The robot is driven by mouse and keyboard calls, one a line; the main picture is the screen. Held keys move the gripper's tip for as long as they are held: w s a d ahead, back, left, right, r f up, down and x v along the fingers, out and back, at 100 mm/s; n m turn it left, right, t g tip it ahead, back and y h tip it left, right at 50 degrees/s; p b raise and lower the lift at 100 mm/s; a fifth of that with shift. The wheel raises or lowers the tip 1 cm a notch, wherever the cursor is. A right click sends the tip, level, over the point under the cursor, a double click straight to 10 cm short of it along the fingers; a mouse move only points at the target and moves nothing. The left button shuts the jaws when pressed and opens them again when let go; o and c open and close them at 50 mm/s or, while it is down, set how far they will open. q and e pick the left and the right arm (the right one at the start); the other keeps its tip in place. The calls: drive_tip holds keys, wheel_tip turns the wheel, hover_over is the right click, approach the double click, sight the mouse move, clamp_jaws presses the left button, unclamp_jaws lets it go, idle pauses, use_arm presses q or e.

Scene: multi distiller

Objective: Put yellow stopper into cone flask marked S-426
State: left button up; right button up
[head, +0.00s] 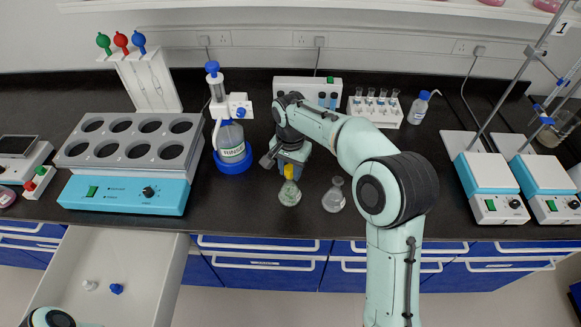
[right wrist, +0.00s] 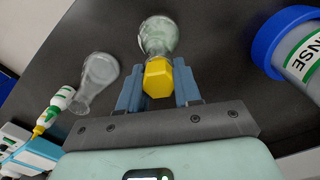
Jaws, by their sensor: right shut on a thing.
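My right gripper (head: 290,168) is shut on the yellow stopper (head: 289,172), which also shows between the blue fingers in the right wrist view (right wrist: 157,78). A cone flask with greenish contents (head: 290,194) stands upright at the stopper; it shows just beyond the stopper in the right wrist view (right wrist: 158,36). I cannot tell whether the stopper sits in its neck or just above it. A second, clear cone flask (head: 334,196) stands to its right, also in the right wrist view (right wrist: 97,80). No S-426 mark is readable on either flask. My left gripper is not in view.
A rinse bottle (head: 231,148) on a blue base stands left of the flasks. A block with several holes (head: 130,145) is further left. An open drawer (head: 105,255) holds a white and a blue stopper. Bare bench lies right of the clear flask.

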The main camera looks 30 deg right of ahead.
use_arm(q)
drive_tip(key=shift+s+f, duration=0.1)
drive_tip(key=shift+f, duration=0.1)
use_arm(e)
drive_tip(key=shift+f, duration=0.35)
drive_tip(key=o, duration=1.1)
drive_tip(key=shift+r, duration=0.15)
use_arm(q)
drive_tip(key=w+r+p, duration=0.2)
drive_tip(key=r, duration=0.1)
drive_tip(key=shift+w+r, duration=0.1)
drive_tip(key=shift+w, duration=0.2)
use_arm(e)
wheel_tip(320, 180, up, 13)
drive_tip(key=shift+r, duration=0.1)
